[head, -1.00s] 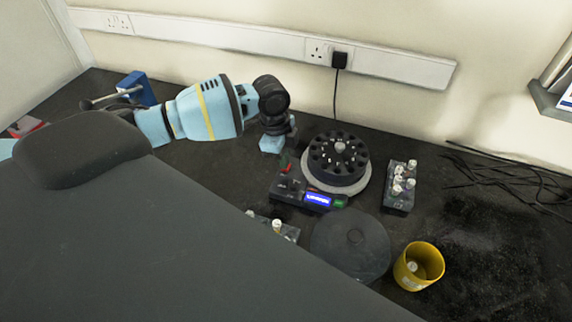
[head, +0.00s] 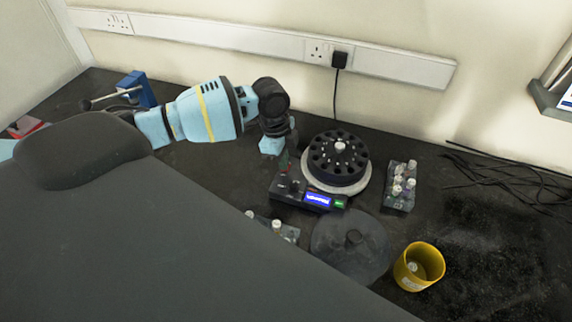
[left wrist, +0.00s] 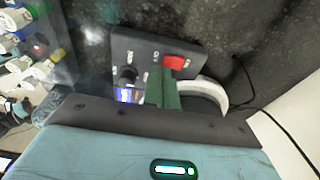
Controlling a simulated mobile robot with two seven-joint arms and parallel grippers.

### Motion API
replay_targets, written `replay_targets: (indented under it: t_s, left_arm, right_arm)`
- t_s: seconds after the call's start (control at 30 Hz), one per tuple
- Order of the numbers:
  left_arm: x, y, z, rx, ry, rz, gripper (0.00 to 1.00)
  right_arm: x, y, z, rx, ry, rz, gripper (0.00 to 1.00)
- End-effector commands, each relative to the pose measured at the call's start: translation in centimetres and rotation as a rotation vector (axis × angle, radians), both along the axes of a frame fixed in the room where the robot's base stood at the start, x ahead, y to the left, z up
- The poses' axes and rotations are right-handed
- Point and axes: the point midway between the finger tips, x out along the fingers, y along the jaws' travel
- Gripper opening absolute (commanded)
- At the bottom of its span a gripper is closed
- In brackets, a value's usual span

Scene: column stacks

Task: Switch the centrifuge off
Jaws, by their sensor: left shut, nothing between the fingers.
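The centrifuge (head: 313,185) stands on the dark bench, with its round rotor (head: 338,155) uncovered. Its control panel has a lit blue display (head: 318,201) and a small green part (head: 340,204). The red switch (left wrist: 174,62) shows in the left wrist view; in the head view it is mostly hidden. My left gripper (head: 284,162) is over the left end of the panel. Its green fingers (left wrist: 163,88) are shut and empty, right beside the red switch. I cannot tell whether they touch it. My right gripper is not in view.
A dark round lid (head: 335,250) lies in front of the centrifuge. A tube rack (head: 398,200) stands to its right, and another (head: 285,232) is partly hidden by my arm. A yellow cup (head: 418,267) stands at the front right. Black cables (head: 510,175) lie far right.

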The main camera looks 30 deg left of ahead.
Motion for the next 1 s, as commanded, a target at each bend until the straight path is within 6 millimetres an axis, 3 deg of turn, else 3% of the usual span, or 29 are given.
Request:
replay_targets:
  t_s: [1.0]
  left_arm:
    - [0.0, 0.0, -1.4, 0.0, 0.001, 0.0, 0.0]
  right_arm:
    - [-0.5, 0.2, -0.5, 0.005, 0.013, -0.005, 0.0]
